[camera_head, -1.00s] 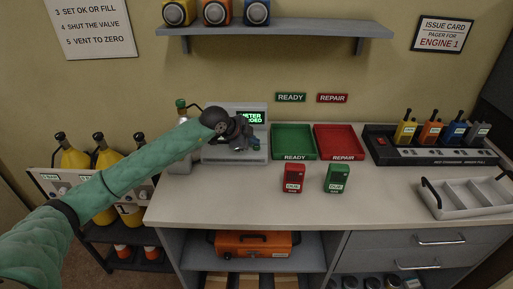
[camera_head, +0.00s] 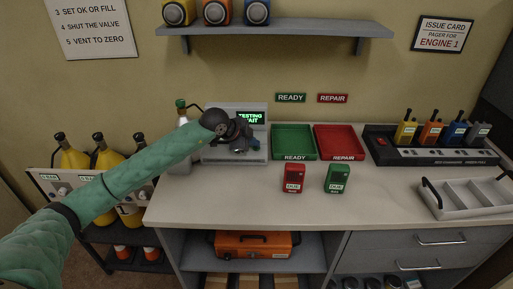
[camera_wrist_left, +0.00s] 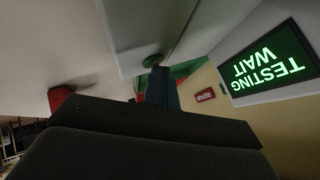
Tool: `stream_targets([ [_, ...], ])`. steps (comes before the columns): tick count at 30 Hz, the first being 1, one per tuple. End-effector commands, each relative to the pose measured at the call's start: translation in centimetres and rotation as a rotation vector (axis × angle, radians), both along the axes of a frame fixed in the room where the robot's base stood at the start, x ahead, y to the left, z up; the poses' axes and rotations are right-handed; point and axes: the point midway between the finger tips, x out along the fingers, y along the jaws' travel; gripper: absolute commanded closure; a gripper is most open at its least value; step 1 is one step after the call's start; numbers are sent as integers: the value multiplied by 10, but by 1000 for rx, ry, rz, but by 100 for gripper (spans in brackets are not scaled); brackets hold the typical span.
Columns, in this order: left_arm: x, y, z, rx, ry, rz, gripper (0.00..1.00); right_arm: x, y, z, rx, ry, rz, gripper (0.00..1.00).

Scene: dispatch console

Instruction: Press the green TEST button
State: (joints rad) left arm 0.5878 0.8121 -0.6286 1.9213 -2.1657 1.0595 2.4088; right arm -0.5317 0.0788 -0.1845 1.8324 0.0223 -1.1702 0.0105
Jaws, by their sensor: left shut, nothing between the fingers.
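The grey test console (camera_head: 262,154) stands at the back left of the counter. Its screen (camera_head: 250,117) reads TESTING WAIT in green, and the screen also fills the right of the left wrist view (camera_wrist_left: 268,62). My left gripper (camera_head: 245,147) is shut and empty, in front of the console's face. In the left wrist view its closed fingertips (camera_wrist_left: 157,78) reach a small green round button (camera_wrist_left: 151,60) on the console panel; they seem to touch it, but the contact is partly hidden. In the head view the gripper hides the button. My right gripper is not in view.
A green READY tray (camera_head: 293,138) and a red REPAIR tray (camera_head: 340,138) lie right of the console. A red unit (camera_head: 293,178) and a green unit (camera_head: 337,178) stand in front of them. A bottle (camera_head: 181,130) stands left of the console, close to my arm.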

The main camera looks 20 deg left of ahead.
Motion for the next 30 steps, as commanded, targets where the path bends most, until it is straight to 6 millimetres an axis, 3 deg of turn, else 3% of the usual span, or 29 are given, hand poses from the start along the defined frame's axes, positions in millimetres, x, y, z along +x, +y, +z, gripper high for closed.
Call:
stream_targets([
  [25, 0, 0, 18, 0, 0, 0, 100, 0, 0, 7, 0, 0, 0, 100],
  [30, 0, 0, 29, -1, -1, 0, 100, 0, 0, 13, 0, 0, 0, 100],
])
